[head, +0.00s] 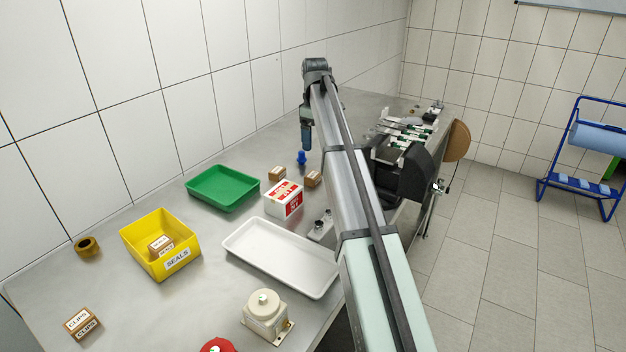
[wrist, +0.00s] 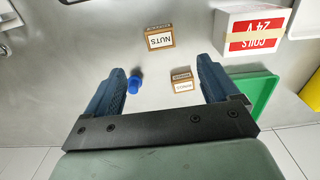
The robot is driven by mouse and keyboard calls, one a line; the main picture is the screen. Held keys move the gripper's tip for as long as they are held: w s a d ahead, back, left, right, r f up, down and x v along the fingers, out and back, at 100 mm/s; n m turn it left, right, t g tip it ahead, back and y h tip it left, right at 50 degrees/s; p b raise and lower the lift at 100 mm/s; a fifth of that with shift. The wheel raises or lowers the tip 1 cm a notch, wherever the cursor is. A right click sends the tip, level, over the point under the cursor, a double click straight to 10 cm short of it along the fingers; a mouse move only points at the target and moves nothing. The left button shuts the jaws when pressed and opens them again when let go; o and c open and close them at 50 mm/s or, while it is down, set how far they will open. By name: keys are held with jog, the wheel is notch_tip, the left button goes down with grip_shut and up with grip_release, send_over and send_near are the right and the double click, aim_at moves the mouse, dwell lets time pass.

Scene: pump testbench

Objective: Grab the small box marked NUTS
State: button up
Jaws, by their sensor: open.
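The small box marked NUTS (wrist: 160,37) is brown cardboard with a white label. In the wrist view it lies above and beyond my gripper (wrist: 160,68), apart from the fingers. In the head view it appears to be the right one of two small brown boxes (head: 312,179); its label is not readable there. My gripper (head: 306,146) is open and empty, pointing down above the bench behind the boxes. The other small box (wrist: 182,81) shows between the fingers in the wrist view, its label too small to read.
A blue part (wrist: 134,85) stands near the left finger. The red-and-white COILS 24V box (wrist: 251,32) is close by NUTS. A green tray (head: 222,188), white tray (head: 235,243) and yellow SEALS bin (head: 157,270) stand nearer the head camera. Metal fittings (head: 321,227) lie beside the white tray.

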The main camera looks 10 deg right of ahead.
send_over(313, 175)
jog(key=f, duration=0.8)
jog(key=shift+s+d, duration=0.15)
jog(key=shift+d, duration=0.1)
jog(key=shift+w+a+f, duration=0.1)
jog(key=shift+w+f, duration=0.05)
jog(key=shift+f, duration=1.3)
jog(key=shift+w+a+f, duration=0.1)
jog(key=shift+f, duration=1.35)
jog(key=shift+c, duration=0.2)
jog(key=c, duration=1.1)
